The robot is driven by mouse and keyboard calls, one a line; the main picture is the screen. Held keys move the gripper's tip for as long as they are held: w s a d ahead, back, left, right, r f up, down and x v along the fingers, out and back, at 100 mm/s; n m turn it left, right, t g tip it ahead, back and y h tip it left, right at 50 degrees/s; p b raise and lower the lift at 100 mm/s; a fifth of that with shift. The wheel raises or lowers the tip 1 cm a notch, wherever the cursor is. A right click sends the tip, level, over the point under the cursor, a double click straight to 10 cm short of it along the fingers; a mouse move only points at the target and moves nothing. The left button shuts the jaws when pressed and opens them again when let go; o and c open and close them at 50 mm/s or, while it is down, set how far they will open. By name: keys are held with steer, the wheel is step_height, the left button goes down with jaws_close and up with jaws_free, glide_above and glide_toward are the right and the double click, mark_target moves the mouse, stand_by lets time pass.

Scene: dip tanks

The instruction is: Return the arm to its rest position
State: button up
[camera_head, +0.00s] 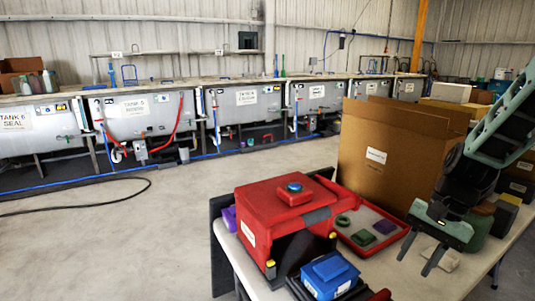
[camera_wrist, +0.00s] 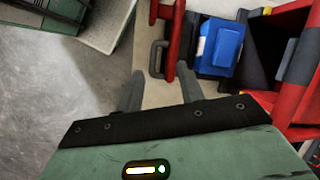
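My gripper (camera_head: 416,258) hangs at the right over the table (camera_head: 385,272), fingers pointing down. Its two fingers are apart with nothing held between them. In the wrist view my gripper (camera_wrist: 160,88) also shows spread fingers. Beyond the fingertips there is a red part with a grey handle (camera_wrist: 157,58); I cannot tell how far below it is. My arm is bent, with its green upper link coming in from the right edge.
A red toolbox (camera_head: 275,215) and a blue box (camera_head: 330,275) stand left of my gripper. A large cardboard box (camera_head: 375,155) is behind it, beside a red tray (camera_head: 366,249) with small parts. Dip tanks (camera_head: 150,118) line the far wall. The floor at left is mostly clear, with a black hose.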

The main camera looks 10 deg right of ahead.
steer(key=s+a+r+n+h, duration=0.1)
steer(key=s+a+r+n, duration=0.1)
steer(key=s+a+n, duration=0.6)
steer(key=s+a+r+n+h, duration=0.2)
steer(key=s+a+n, duration=0.6)
steer(key=a, duration=0.5)
steer(key=shift+s+a+r+n+t+h, duration=0.2)
steer(key=shift+s+r+n+t+h, duration=0.1)
steer(key=shift+s+r+n+t, duration=0.1)
stand_by(0.5)
